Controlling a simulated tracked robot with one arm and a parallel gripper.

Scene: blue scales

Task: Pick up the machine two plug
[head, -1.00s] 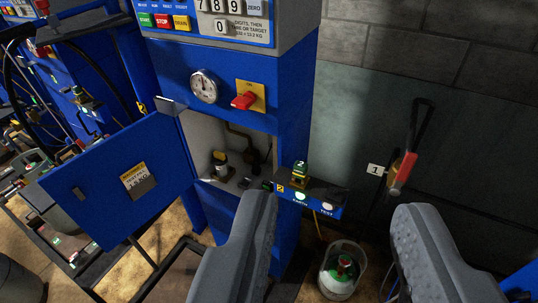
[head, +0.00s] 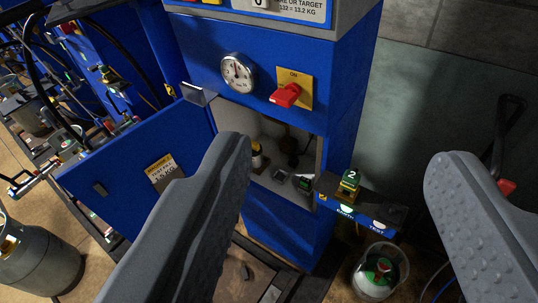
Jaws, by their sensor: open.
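A plug with a green top marked "2" and a yellow body (head: 349,182) stands upright on a small dark-topped blue shelf (head: 382,226) at the right of the blue machine (head: 262,232).
The machine's blue door (head: 140,180) hangs open at left. Its compartment holds small fittings. Above are a dial (head: 238,72) and a red switch (head: 286,95). A grey cylinder (head: 45,255) stands lower left.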

